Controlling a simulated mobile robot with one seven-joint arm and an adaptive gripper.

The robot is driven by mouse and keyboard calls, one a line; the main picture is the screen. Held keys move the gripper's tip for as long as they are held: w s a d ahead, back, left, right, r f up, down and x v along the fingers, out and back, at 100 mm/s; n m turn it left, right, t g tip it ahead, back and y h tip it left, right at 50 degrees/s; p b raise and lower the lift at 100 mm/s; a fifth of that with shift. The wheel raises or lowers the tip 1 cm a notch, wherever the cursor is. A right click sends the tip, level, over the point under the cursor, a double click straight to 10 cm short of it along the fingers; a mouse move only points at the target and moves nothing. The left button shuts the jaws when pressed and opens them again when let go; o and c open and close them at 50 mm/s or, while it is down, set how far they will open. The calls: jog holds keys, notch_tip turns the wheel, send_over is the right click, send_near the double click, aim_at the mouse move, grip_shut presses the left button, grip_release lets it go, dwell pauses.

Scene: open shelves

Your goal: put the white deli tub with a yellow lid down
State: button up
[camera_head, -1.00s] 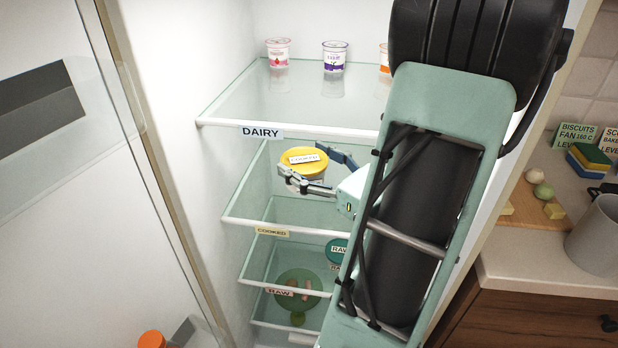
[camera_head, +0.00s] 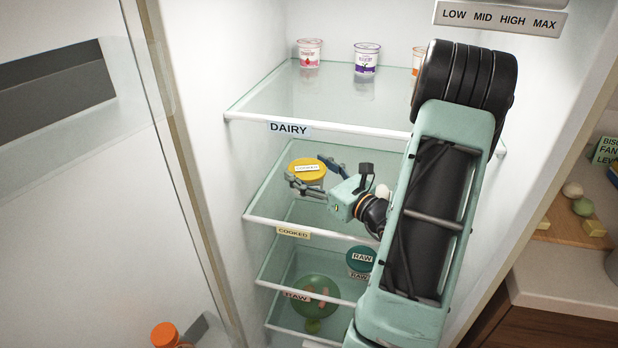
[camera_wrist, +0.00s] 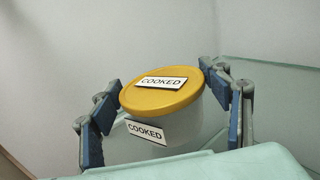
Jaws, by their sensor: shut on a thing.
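The white deli tub with a yellow lid (camera_head: 307,170) is at the shelf labelled COOKED (camera_head: 375,233) inside the fridge. In the wrist view the tub (camera_wrist: 163,105) carries COOKED labels on its lid and its side, and looks a little tilted in the picture. My gripper (camera_head: 308,177) is shut on the tub, with a blue-padded finger on each side; the wrist view shows both fingers (camera_wrist: 164,120). The tub's base is hidden, so I cannot tell whether it touches the glass.
The DAIRY shelf (camera_head: 265,108) above holds yoghurt pots (camera_head: 367,59). Below are a teal-lidded RAW tub (camera_head: 361,259) and a green dish (camera_head: 315,297). The fridge wall (camera_head: 205,130) is left of the tub. The open door (camera_head: 80,190) stands further left.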

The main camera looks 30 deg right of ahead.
jog(key=shift+f, duration=0.9)
jog(key=shift+f+b, duration=0.25)
jog(key=shift+b, duration=0.05)
jog(key=o, duration=1.4)
jog(key=shift+r, duration=0.1)
